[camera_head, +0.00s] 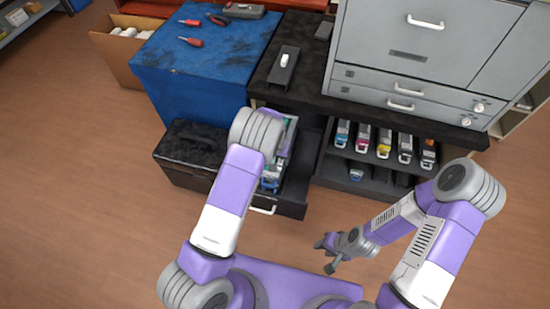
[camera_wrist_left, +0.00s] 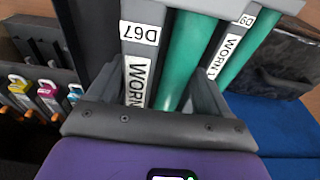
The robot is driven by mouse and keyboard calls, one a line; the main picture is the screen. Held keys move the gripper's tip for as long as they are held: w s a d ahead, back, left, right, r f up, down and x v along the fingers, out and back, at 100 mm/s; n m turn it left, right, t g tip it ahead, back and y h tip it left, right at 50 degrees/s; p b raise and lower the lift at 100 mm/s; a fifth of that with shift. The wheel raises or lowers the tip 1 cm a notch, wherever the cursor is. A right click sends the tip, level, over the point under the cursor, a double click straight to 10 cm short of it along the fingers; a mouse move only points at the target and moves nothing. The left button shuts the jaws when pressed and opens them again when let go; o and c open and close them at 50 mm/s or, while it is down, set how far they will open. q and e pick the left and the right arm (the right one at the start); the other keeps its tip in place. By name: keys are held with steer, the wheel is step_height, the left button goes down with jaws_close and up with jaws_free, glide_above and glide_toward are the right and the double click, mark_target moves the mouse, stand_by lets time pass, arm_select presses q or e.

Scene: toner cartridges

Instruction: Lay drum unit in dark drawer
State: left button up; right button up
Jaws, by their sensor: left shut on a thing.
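A drum unit (camera_wrist_left: 180,55) with a green roller and a grey frame labelled "D67" and "WORN" fills the middle of the left wrist view. My left gripper (camera_wrist_left: 155,95) is shut on it, one finger on each side. A second green drum unit (camera_wrist_left: 250,45) with a "WORN" label lies beside it on the right. In the head view, the dark drawer (camera_head: 297,188) is pulled out and my left forearm hides part of it. Grey-green units (camera_head: 270,182) show over the drawer; whether the held one touches its floor is unclear. My right gripper (camera_head: 330,256) is open and empty above the floor.
A shelf (camera_head: 372,158) of coloured toner cartridges is right of the drawer. A black case (camera_head: 190,148) is left of it, before a blue cabinet (camera_head: 215,65) with tools on top. A grey printer (camera_head: 410,45) stands on the black counter. The wooden floor in front is clear.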

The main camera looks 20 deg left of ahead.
arm_select(q)
steer(key=shift+w+r, duration=0.1)
steer(key=shift+r, duration=0.05)
steer(key=shift+f+b, duration=0.4)
steer(key=shift+f, duration=0.25)
steer(key=o, duration=1.7)
steer(key=shift+c, duration=0.2)
steer(key=shift+r+p, duration=0.3)
steer(key=shift+r, duration=0.05)
step_height(320, 180, up, 12)
steer(key=s+p, duration=0.2)
steer(key=p, duration=0.2)
steer(key=shift+r+p, duration=0.2)
steer(key=shift+p, duration=0.2)
